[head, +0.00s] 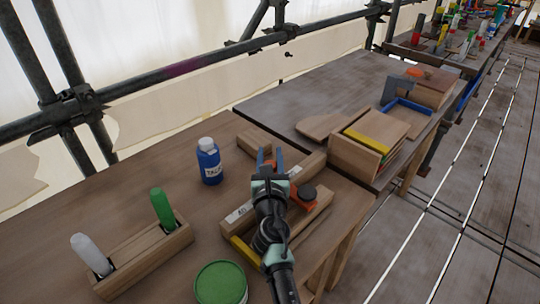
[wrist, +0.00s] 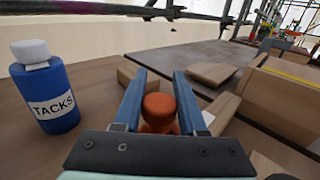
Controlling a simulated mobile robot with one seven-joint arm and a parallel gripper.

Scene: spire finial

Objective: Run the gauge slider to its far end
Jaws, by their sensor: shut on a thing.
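A reddish-orange knob (wrist: 159,108), which looks like the gauge slider's handle, stands between the two blue fingers of my gripper (wrist: 158,95) in the wrist view. My gripper (head: 270,157) is shut on it. In the head view the fingers are over a long wooden rail (head: 312,164) with a pale label (head: 240,213) towards its near left end. The rail appears to be the gauge. My gripper and wrist cover its middle, so the slider's exact place along it is hard to tell.
A blue TACKS bottle (head: 209,165) stands left of my gripper. A wooden holder (head: 150,255) with white and green handles is front left, near a green round lid (head: 221,284). A wooden box (head: 362,158) stands beyond.

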